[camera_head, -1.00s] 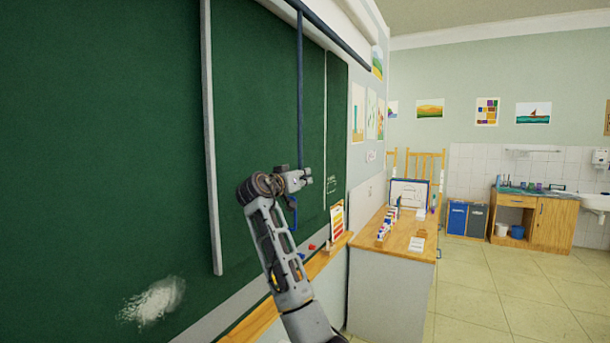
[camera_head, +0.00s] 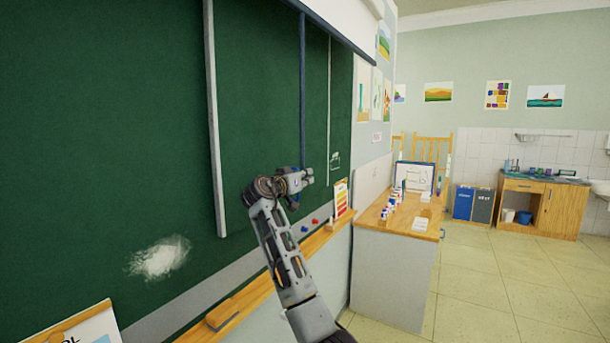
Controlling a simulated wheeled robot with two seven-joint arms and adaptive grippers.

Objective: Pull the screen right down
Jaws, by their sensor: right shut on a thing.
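The white pull-down screen (camera_head: 345,22) shows at the top, in front of the green board, with a dark bar (camera_head: 335,35) along its lower edge. A long blue strap (camera_head: 302,95) hangs from the bar, nearly vertical. My right gripper (camera_head: 298,186) is shut on the lower part of the strap, well below the bar. The fingers hide part of the strap where they hold it. The top of the screen is cut off by the frame. My left gripper is not in view.
The green board (camera_head: 110,110) fills the left, with a wooden ledge (camera_head: 270,280) below it. A grey vertical strip (camera_head: 213,120) and a chalk smudge (camera_head: 160,257) are on the board. A wooden-topped cabinet (camera_head: 400,222) stands right of the arm. The tiled floor (camera_head: 490,290) is clear.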

